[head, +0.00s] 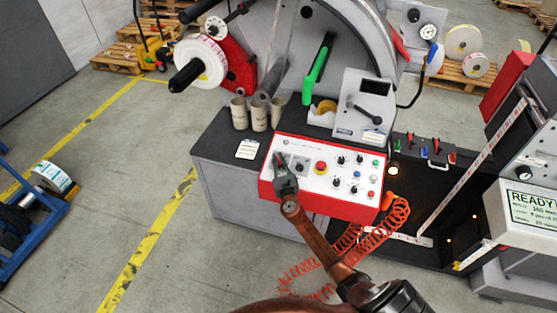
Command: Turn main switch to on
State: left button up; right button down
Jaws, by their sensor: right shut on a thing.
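The control panel (340,180) is a white face with a red frame, mounted at the front of the rewinder. My right gripper (280,160) is at the panel's left end, reached by an arm from the bottom of the picture. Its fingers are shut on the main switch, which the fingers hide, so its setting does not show. A red emergency stop button (321,167) sits just right of the gripper, apart from it. My left gripper is not in view.
Several small knobs and coloured buttons fill the panel's right half. A coiled orange hose (395,210) hangs by the panel's right edge, near my right arm. Cardboard cores (259,115) stand behind the panel.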

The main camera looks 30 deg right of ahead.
jog(key=shift+m+h, duration=0.3)
jog(key=shift+h, duration=0.1)
jog(key=m+g+h, duration=0.2)
jog(key=h, duration=0.1)
jog(key=shift+m, duration=0.4)
jog(key=m+g+h+b, duration=0.1)
jog(key=m+h, duration=0.1)
jog(key=shift+f+g+h+b, duration=0.15)
jog(key=shift+g+h+b, duration=0.15)
jog(key=shift+b, duration=0.05)
jog(key=m+g+h+b, duration=0.2)
jog(key=m+g, duration=0.1)
jog(key=m+g+h+b, duration=0.2)
jog(key=m+g+b, duration=0.1)
jog(key=shift+s+d+f+m+g, duration=0.1)
jog(key=shift+m+g, duration=0.2)
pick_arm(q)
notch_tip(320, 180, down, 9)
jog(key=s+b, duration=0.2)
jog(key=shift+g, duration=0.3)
pick_arm(e)
jog(key=shift+s+d+m+g+h, duration=0.15)
jog(key=shift+m+g+h, duration=0.35)
jog(key=shift+m+g, duration=1.05)
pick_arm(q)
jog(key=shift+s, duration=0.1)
pick_arm(e)
jog(key=shift+r, duration=0.2)
jog(key=c, duration=2)
grip_release()
